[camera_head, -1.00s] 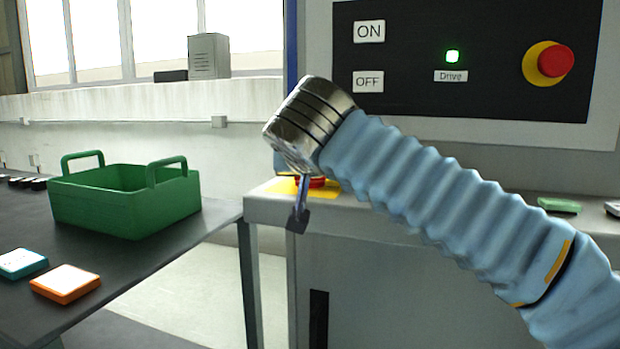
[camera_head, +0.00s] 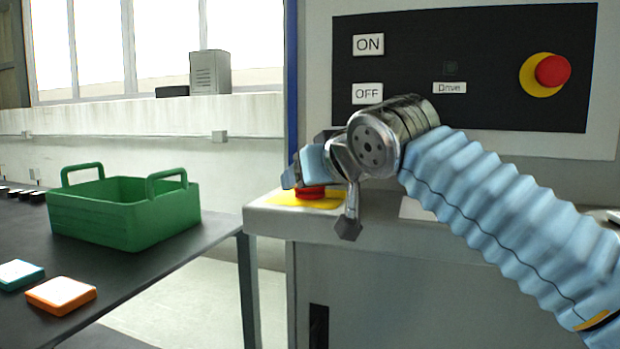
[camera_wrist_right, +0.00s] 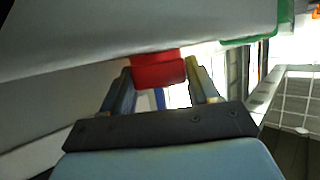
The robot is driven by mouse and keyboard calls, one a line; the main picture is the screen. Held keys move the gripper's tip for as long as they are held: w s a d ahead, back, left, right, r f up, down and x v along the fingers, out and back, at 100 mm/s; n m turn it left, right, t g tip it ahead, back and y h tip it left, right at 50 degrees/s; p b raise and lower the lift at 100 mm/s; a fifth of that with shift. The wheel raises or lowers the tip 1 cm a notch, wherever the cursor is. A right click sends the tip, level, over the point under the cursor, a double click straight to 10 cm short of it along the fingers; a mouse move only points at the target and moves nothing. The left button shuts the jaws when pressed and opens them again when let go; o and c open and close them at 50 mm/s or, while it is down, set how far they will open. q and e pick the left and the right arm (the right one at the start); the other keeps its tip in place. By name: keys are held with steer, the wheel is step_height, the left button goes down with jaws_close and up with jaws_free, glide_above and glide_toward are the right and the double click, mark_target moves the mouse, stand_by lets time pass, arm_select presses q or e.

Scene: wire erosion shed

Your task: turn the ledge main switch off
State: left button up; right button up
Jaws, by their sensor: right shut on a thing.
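The ledge main switch is a red knob (camera_head: 312,193) on a yellow plate (camera_head: 285,199) at the left end of the machine's ledge. My right gripper (camera_head: 306,174) is at the knob, coming from the right, and hides part of it. In the right wrist view the red knob (camera_wrist_right: 158,70) sits between the two fingers of the right gripper (camera_wrist_right: 159,77), which is shut on it. The Drive lamp (camera_head: 451,68) on the panel is dark. My left gripper is not in view.
The black panel (camera_head: 400,115) above has ON and OFF plates and a red mushroom button (camera_head: 552,70) on yellow. A green basket (camera_head: 125,220) and orange (camera_head: 61,295) and teal (camera_head: 18,274) blocks are on the dark table at left. My right arm covers much of the ledge.

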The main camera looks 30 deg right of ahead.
steer(key=o, duration=1)
steer(key=shift+c, duration=0.2)
steer(key=v, duration=1.4)
steer(key=shift+p, duration=0.45)
steer(key=shift+f, duration=0.1)
